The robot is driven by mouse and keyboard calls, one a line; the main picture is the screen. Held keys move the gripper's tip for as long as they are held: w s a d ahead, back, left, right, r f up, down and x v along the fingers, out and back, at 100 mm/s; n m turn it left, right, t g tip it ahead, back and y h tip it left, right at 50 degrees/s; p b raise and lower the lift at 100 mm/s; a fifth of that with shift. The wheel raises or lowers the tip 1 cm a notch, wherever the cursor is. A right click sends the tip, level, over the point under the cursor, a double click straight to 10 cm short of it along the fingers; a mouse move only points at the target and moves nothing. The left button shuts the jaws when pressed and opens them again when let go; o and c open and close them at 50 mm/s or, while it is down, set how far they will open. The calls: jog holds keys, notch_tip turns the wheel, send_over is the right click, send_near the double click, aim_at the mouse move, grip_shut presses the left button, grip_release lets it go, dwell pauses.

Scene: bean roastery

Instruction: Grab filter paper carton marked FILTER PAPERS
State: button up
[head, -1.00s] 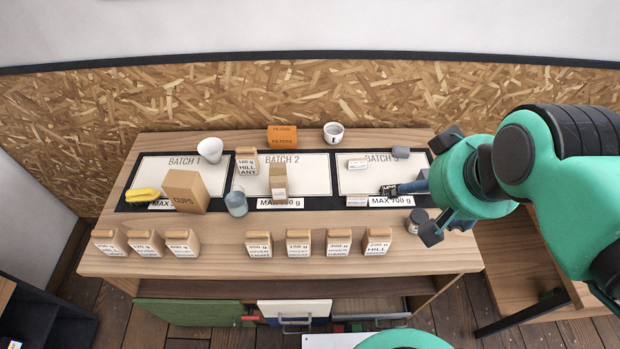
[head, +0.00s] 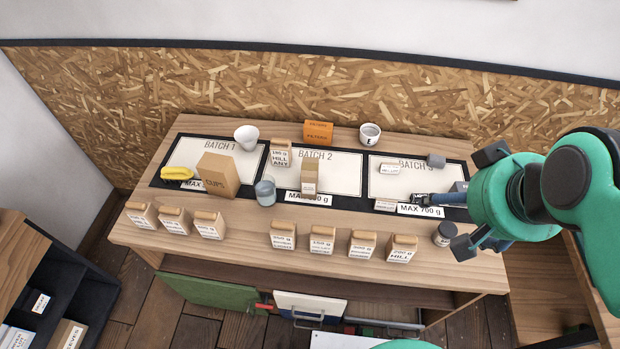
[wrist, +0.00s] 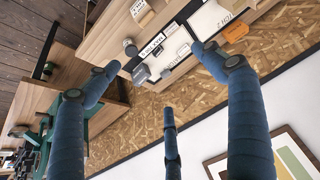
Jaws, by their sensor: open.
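An orange carton (head: 318,132) stands upright at the back of the bench, behind the BATCH 2 panel. Its dark print seems to include FILTERS, but is too small to read surely. It also shows in the wrist view (wrist: 236,33), near the tip of the right-hand finger in the picture but apparently well beyond it. My gripper (head: 456,200) is open and empty over the right end of the bench, to the right of the carton and nearer the front. Its spread fingers also show in the wrist view (wrist: 158,75), with nothing between them.
A white cup (head: 370,134) stands just right of the carton, and a labelled bag (head: 281,153) in front of it to the left. A brown box (head: 217,175), a glass (head: 265,190) and several front-row bags crowd the bench. A dark shelf (head: 75,265) holds labelled boxes at lower left.

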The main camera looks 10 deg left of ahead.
jog(key=g+b, duration=0.2)
jog(key=g, duration=0.4)
send_over(313, 167)
jog(key=shift+n, duration=0.3)
notch_tip(313, 167, down, 26)
jog(key=shift+d+f, duration=0.1)
jog(key=shift+f, duration=0.15)
